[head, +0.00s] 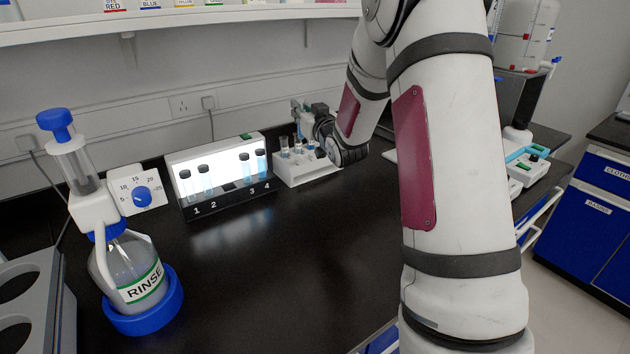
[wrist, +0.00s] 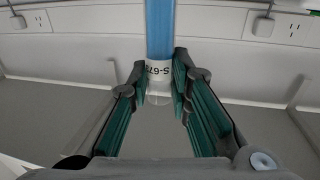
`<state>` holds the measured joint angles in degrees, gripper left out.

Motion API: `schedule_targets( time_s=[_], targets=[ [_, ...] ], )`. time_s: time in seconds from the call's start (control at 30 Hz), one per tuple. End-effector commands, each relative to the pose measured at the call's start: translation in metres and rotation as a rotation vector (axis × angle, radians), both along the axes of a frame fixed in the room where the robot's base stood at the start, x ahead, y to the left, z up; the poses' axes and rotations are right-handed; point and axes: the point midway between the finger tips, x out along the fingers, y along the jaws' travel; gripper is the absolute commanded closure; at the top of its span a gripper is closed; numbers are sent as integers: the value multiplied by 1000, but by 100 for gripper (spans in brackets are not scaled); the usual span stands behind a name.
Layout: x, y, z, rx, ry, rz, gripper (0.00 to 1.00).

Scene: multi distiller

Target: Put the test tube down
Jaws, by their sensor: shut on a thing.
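A test tube (wrist: 159,35) with blue contents and a white label reading "S-67", its last characters cut off, stands upright in the wrist view. My gripper (wrist: 160,92) is shut on it, with a green-padded finger on each side near the label. The tube's other end runs out of the top of the picture. In the head view my gripper (head: 303,112) is at the back of the bench, over a white rack (head: 307,176) holding several tubes. The held tube is hard to make out there, and I cannot tell whether it touches the rack.
A lit stand (head: 215,160) numbered 1 to 4 holds several capped tubes left of the rack. A RINSE bottle (head: 140,280) with a dispenser stands at front left, near a grey holder (head: 35,300). The black bench (head: 290,270) is clear in the middle.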

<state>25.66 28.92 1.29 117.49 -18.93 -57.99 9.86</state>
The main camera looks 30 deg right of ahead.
Motion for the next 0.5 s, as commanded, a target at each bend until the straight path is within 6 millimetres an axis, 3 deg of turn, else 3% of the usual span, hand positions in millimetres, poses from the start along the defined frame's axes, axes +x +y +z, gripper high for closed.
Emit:
schedule_targets(
  time_s=[0.23, 0.5],
  targets=[
    [0, -35, -11, -3, 1, -47, 100],
    [-5, -53, -13, -1, 5, -75, 100]
  ],
)
